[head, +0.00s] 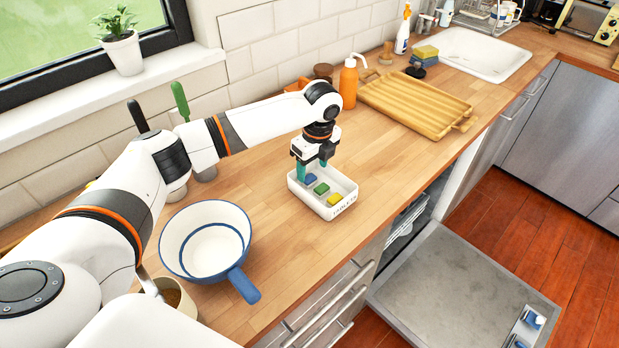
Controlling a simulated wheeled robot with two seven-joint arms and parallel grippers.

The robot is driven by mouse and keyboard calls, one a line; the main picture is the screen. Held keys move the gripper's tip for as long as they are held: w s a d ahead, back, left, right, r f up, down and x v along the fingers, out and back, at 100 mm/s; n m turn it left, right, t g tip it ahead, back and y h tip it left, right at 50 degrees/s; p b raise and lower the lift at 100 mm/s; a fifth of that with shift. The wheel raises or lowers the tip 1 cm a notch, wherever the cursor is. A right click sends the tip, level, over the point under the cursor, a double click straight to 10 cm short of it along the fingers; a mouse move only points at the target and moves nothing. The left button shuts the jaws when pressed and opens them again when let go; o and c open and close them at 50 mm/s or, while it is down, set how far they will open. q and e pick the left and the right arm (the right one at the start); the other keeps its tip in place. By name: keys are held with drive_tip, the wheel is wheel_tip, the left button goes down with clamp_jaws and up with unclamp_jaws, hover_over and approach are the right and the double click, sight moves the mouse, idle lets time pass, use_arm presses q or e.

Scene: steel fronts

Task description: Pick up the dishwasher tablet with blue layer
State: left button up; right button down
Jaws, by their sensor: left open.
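A white tray (325,212) with lettering on its front side stands on the wooden counter. In it lie a tablet with a blue layer (310,178), one with a green layer (321,188) and one with a yellow layer (334,200), in a row. My left gripper (311,170) points down over the back of the tray, with its teal fingertips apart on either side of the blue tablet or just above it. I cannot tell whether the fingertips touch it. My right gripper is not in view.
A white pan with a blue handle (243,285) stands left of the tray. An orange bottle (348,83) and a ribbed wooden board (418,100) are behind and right. The dishwasher door (460,290) hangs open below the counter. Counter right of the tray is clear.

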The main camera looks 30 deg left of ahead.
sight(309, 178)
use_arm(q)
drive_tip(key=shift+a+f, duration=0.2)
drive_tip(key=shift+f, duration=0.7)
drive_tip(key=shift+a+f, duration=0.2)
drive_tip(key=shift+f, duration=0.65)
drive_tip(key=c, duration=1.1)
